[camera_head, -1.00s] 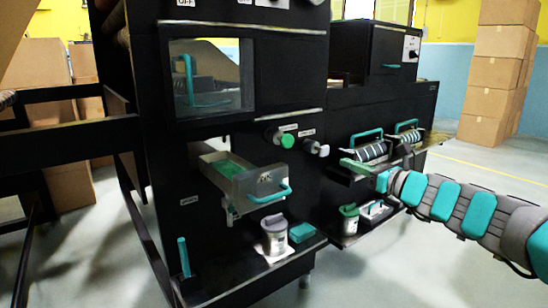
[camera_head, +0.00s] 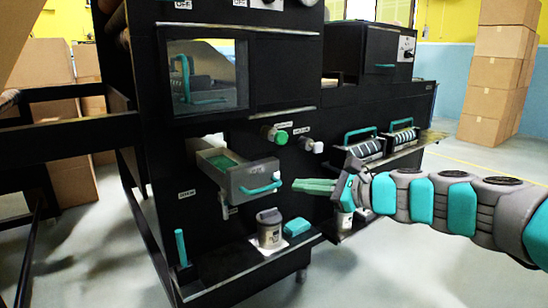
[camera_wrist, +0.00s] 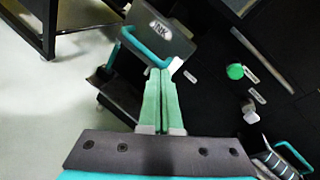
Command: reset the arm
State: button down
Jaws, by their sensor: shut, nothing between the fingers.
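My gripper (camera_head: 297,186) is shut and empty, its green fingers together and pointing left in the head view. It hangs in front of the black machine, just right of the open ink drawer (camera_head: 240,180) with its teal handle. In the wrist view the closed green fingers (camera_wrist: 159,85) point up toward the drawer front (camera_wrist: 160,32). There they overlap the drawer's lower right part; I cannot tell the exact gap. My grey and teal arm reaches in from the right.
A lidded can (camera_head: 270,232) and a teal block (camera_head: 297,227) stand on the low shelf, near an upright teal handle (camera_head: 181,247). A green knob (camera_head: 277,136) and two teal-handled rollers (camera_head: 363,144) are on the machine. Floor at front right is clear.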

jog(key=s+a+f+n+g+h, duration=0.35)
jog(key=s+f+n, duration=0.35)
jog(key=s, duration=0.4)
jog(key=s+a+f+n+g+h, duration=0.2)
jog(key=s+a+f+n+g, duration=0.15)
jog(key=s+f+n, duration=0.55)
jog(key=s+d+f+n+g+h, duration=0.1)
jog(key=s+d+f+g+h, duration=0.1)
jog(key=s+d, duration=0.5)
jog(key=s+d+f+n+g+h, duration=0.2)
jog(key=s+d+f+h, duration=0.3)
jog(key=s+d, duration=0.3)
jog(key=s, duration=0.3)
jog(key=shift+n, duration=0.3)
